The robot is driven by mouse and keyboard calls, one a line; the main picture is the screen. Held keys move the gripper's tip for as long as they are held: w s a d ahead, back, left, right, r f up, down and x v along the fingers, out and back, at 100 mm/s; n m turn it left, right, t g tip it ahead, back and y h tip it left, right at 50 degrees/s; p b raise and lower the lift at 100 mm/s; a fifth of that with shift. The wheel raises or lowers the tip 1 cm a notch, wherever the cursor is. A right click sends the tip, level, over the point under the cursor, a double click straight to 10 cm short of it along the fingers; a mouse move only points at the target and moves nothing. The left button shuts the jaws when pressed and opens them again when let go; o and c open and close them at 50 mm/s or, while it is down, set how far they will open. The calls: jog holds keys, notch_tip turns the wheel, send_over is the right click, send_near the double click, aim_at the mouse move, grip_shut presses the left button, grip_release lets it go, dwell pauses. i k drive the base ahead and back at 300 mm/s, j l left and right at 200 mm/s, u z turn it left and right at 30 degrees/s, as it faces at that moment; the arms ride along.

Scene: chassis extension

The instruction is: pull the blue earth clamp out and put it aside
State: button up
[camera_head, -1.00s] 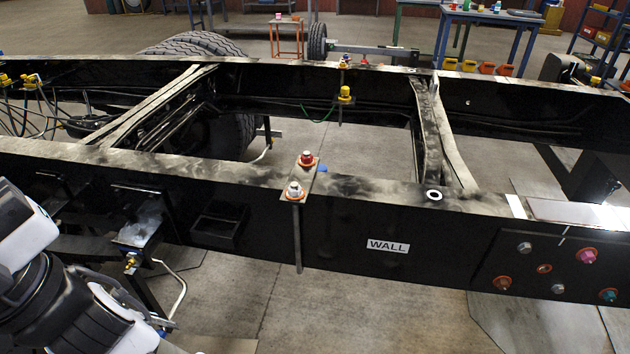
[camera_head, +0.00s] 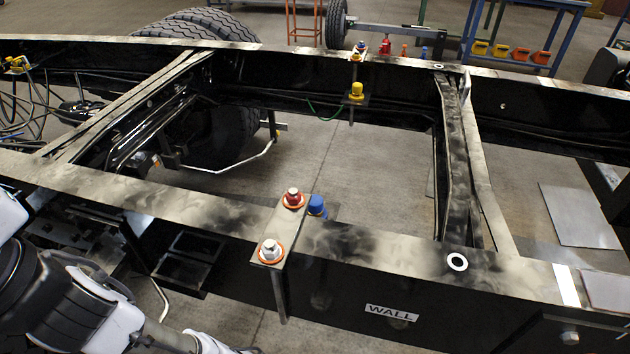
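A blue cylindrical piece (camera_head: 317,206), which looks like the earth clamp, stands at the inner edge of the near black chassis rail (camera_head: 400,247). It is just right of a red-topped bolt (camera_head: 293,197) on a small metal plate (camera_head: 284,226). Its lower part is hidden behind the rail. My arm shows at the lower left, on the near side of the rail and well apart from the blue piece. My gripper's fingers are not in view.
A silver bolt with an orange washer (camera_head: 270,250) sits on the same plate. A crossmember (camera_head: 462,165) runs between the rails to the right. Yellow fittings (camera_head: 356,91) hang on the far rail. The gap between the rails left of the crossmember is mostly open.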

aim_at(315, 209)
jog(key=i, duration=0.2)
jog(key=j+z, duration=0.35)
jog(key=k+j+z, duration=0.15)
jog(key=j+z, duration=0.6)
jog(key=k+j+z, duration=0.1)
jog(key=j+z, duration=0.3)
jog(key=k+l+z, duration=0.15)
jog(key=j, duration=0.45)
